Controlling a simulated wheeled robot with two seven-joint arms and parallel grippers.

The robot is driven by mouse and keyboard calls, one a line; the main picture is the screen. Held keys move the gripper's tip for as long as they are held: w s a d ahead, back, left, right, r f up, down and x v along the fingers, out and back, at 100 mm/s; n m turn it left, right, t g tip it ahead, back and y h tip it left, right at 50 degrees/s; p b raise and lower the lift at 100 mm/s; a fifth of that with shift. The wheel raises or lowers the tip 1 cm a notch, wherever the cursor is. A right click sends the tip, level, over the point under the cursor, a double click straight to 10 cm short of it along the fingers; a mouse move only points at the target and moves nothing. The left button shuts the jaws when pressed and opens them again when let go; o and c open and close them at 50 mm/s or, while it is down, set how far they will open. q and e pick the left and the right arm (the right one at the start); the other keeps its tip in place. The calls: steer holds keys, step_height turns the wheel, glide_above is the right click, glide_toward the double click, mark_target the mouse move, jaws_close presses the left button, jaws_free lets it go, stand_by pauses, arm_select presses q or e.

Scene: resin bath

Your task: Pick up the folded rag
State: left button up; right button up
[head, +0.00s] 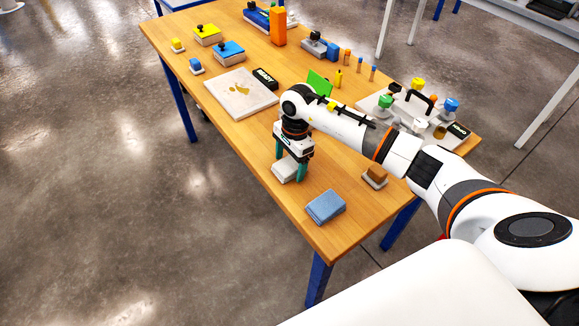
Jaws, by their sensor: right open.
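A small white, flat, layered piece that looks like the folded rag (284,173) lies on the wooden table near its left front edge. My right gripper (289,168) points down over it with its teal fingers apart, one at each side of the white piece. The gripper and its fingers hide part of it, and I cannot tell whether the fingers touch it. A blue, flat, folded-looking block (325,207) lies apart, closer to the front corner. My left gripper is not in view.
The wooden table (245,145) holds a pale board (240,93) with yellow-brown stains behind the gripper. An orange-brown block (375,174) sits right of it. A tray with coloured knobs (385,103) stands at the right, partly behind my right arm. A tall orange bottle (278,27) stands farther back.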

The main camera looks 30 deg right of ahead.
mark_target(290, 163)
steer(key=shift+f, duration=0.1)
steer(key=shift+c, duration=0.2)
steer(key=c, duration=1)
steer(key=shift+r+p, duration=0.5)
steer(key=shift+p, duration=0.05)
step_height(290, 163, up, 9)
steer(key=b, duration=0.3)
steer(key=shift+f, duration=0.15)
steer(key=shift+r, duration=0.4)
